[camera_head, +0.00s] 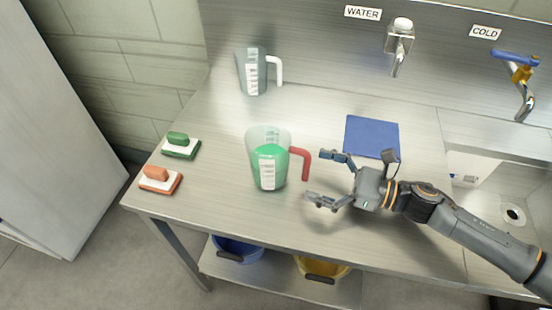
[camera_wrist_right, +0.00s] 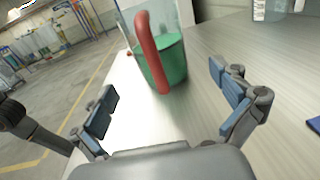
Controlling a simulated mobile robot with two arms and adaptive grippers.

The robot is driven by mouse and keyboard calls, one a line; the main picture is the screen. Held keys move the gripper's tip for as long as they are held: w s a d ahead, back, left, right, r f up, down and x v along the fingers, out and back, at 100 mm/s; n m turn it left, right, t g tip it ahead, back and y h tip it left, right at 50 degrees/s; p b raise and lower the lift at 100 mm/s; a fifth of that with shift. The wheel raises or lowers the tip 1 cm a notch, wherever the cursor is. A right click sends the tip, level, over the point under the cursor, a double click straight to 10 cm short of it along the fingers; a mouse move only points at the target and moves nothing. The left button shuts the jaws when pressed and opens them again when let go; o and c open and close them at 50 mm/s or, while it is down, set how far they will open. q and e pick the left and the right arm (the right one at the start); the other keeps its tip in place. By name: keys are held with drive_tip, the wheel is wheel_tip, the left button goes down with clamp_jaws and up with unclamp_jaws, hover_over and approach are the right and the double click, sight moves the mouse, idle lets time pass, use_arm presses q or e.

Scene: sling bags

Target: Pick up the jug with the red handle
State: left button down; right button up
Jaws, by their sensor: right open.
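The jug with the red handle (camera_head: 267,160) stands upright on the steel counter, clear with green contents and a white scale label. Its red handle (camera_head: 303,163) points right, toward my right gripper (camera_head: 326,178). My right gripper is open and empty, with its fingers apart and a short gap from the handle. In the right wrist view, the red handle (camera_wrist_right: 152,55) is ahead between the two open fingers (camera_wrist_right: 168,108), with the green jug body (camera_wrist_right: 172,62) behind it. My left gripper is not in view.
A clear jug with a white handle (camera_head: 254,72) stands at the back. Green (camera_head: 181,147) and orange (camera_head: 160,180) brushes lie near the left edge. A sink (camera_head: 490,190) and taps are at right.

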sight(287, 167)
drive_tip(key=x, duration=0.4)
drive_tip(key=shift+p, duration=0.4)
drive_tip(key=p+x, duration=0.2)
drive_tip(key=x, duration=0.2)
drive_tip(key=shift+a+r, duration=0.15)
drive_tip(key=shift+a, duration=0.2)
drive_tip(key=shift+w+a, duration=0.15)
drive_tip(key=shift+a, duration=0.15)
drive_tip(key=shift+c, duration=0.4)
drive_tip(key=c, duration=1.4)
drive_tip(key=shift+c, duration=0.6)
